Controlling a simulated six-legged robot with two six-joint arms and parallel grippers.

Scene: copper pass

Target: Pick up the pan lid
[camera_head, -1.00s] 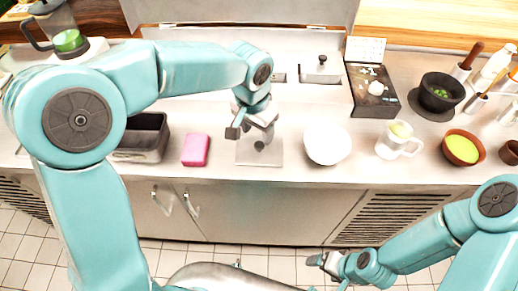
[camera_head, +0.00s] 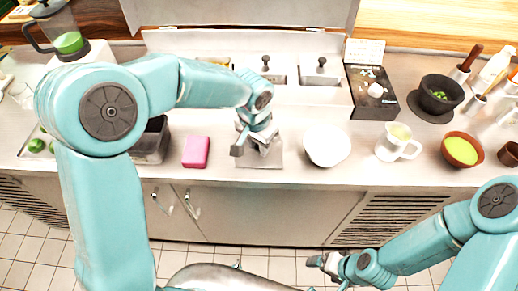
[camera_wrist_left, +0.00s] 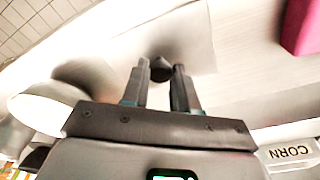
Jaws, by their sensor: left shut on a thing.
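The pan lid (camera_head: 271,161) is a flat square metal plate near the counter's front edge. It also shows as a pale panel in the left wrist view (camera_wrist_left: 190,38). My left gripper (camera_head: 250,150) is over it, with its fingers closed on the lid's dark knob (camera_wrist_left: 160,68). The lid looks level; I cannot tell whether it is clear of the counter. My right gripper (camera_head: 322,262) hangs in front of the counter, away from the lid; its jaws are too small to read.
A pink block (camera_head: 196,152) lies left of the lid and a white bowl (camera_head: 327,146) right of it. A dark bin (camera_head: 150,140) is farther left. Two lidded pans (camera_head: 320,72) are set in the counter behind. A white jug (camera_head: 397,143) stands to the right.

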